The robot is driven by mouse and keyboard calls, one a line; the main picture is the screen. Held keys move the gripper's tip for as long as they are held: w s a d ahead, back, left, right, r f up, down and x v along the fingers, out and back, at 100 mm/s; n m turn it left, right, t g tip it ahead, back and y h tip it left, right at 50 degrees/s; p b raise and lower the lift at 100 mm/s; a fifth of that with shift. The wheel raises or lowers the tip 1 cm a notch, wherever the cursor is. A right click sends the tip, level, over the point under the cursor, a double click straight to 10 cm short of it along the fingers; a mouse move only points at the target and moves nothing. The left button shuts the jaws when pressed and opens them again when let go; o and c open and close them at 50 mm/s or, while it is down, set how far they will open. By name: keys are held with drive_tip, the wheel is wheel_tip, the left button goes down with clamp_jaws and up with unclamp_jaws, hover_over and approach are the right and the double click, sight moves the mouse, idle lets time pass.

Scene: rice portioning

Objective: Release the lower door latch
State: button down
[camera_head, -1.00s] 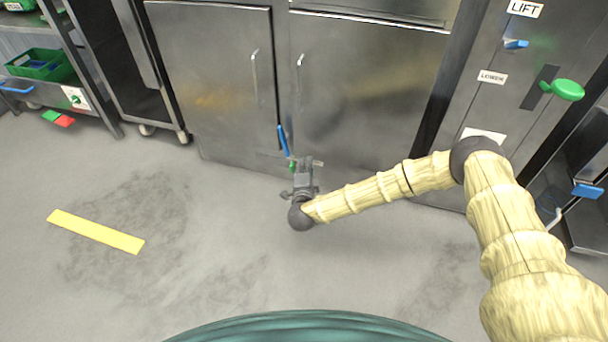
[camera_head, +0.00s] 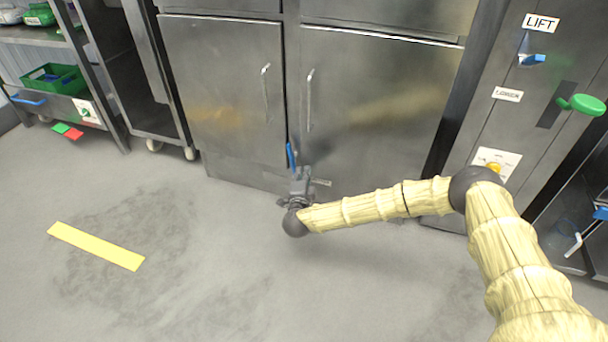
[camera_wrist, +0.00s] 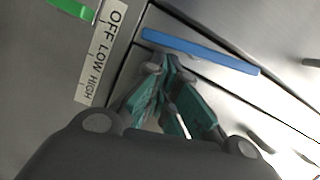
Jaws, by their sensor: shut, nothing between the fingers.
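A slim blue latch handle (camera_head: 291,157) stands nearly upright low on the steel cabinet front, by the seam between the two doors. In the wrist view it is a long blue bar (camera_wrist: 200,50) lying across the top. My gripper (camera_head: 299,180) is low in front of the cabinet, just below the blue handle in the head view. In the wrist view its teal-padded fingers (camera_wrist: 165,68) are shut and empty, their tips close beneath the bar's left part. I cannot tell whether they touch it.
An OFF LOW HIGH label (camera_wrist: 102,50) and a green handle (camera_wrist: 72,8) are left of the bar. Door pulls (camera_head: 309,100) stand above. A LIFT/LOWER panel (camera_head: 508,94) with a green knob is at the right.

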drive_tip(key=shift+w+a+f+m, duration=0.15)
drive_tip(key=shift+w+a+m, duration=0.1)
drive_tip(key=shift+a+m, duration=0.4)
drive_tip(key=shift+a+f+p, duration=0.1)
drive_tip(key=shift+f+p, duration=0.1)
drive_tip(key=shift+p, duration=0.2)
drive_tip(key=shift+a, duration=0.15)
